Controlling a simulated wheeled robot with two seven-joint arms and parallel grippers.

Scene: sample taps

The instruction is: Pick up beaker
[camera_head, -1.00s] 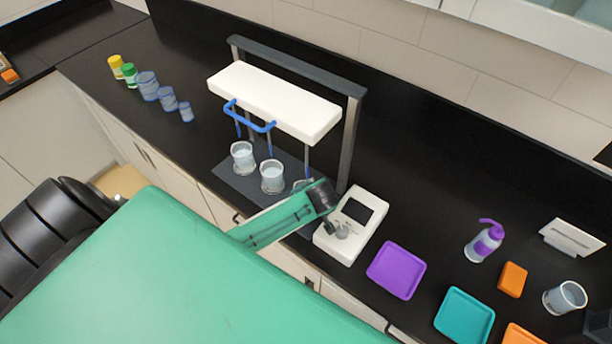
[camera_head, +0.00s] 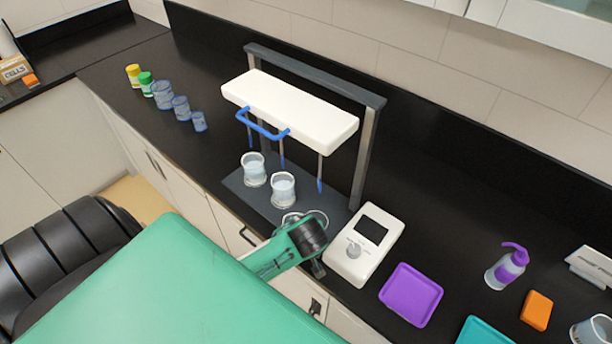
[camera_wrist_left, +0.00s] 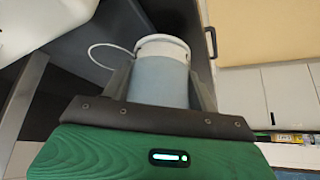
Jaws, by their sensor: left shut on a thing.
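My left gripper (camera_wrist_left: 163,80) is shut on a beaker (camera_wrist_left: 160,75). In the left wrist view, the beaker sits between the two fingers, with bluish contents and a pale rim. In the head view, my wrist hides most of the held beaker, near the counter's front edge. Two more clear beakers with pale liquid, a left one (camera_head: 254,172) and a right one (camera_head: 283,190), stand on the grey base under the taps. My right gripper is not in view.
The white tap unit (camera_head: 290,107) with a blue rail (camera_head: 262,128) overhangs the base. A white device (camera_head: 364,245) and purple tray (camera_head: 411,294) are at right. Empty bluish beakers (camera_head: 181,108) stand at left. A thin white loop (camera_wrist_left: 105,55) lies beside the held beaker.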

